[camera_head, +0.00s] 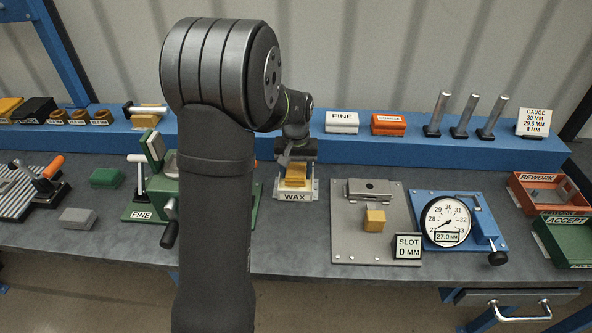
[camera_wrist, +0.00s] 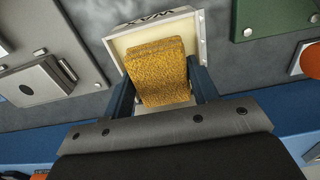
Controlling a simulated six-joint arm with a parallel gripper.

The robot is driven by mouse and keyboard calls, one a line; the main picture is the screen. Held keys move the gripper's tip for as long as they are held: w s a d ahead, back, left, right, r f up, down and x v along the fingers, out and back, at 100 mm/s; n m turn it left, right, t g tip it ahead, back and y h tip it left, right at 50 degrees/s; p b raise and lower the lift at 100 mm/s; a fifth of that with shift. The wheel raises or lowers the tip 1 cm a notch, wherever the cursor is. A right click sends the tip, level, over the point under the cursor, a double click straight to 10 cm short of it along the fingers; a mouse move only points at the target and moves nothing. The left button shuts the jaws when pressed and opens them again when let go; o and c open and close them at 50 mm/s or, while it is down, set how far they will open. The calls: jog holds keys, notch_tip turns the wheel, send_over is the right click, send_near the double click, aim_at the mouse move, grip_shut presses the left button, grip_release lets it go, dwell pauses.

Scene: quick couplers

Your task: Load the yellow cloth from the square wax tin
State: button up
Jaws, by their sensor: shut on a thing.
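The yellow cloth (camera_head: 296,174) is a textured block-like pad, held upright between the two blue fingers of my gripper (camera_wrist: 160,84). The cloth fills much of the wrist view's middle (camera_wrist: 158,68). The square wax tin (camera_head: 295,195), pale-walled and labelled WAX, stands on the bench directly under the cloth. In the wrist view the tin's grey rim (camera_wrist: 190,19) and cream wax (camera_wrist: 128,42) show around the far end of the cloth. I cannot tell whether the cloth's lower face touches the wax. In the head view my gripper is small and partly hidden.
A grey plate (camera_head: 352,240) with a small yellow block (camera_head: 374,220) and a blue dial gauge base (camera_head: 480,215) lie to the right. A blue shelf (camera_head: 360,150) runs behind.

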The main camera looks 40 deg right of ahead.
aim_at(296, 170)
jog(key=shift+f, duration=0.65)
dwell(1.1)
jog(key=shift+r, duration=0.1)
jog(key=shift+r, duration=3.5)
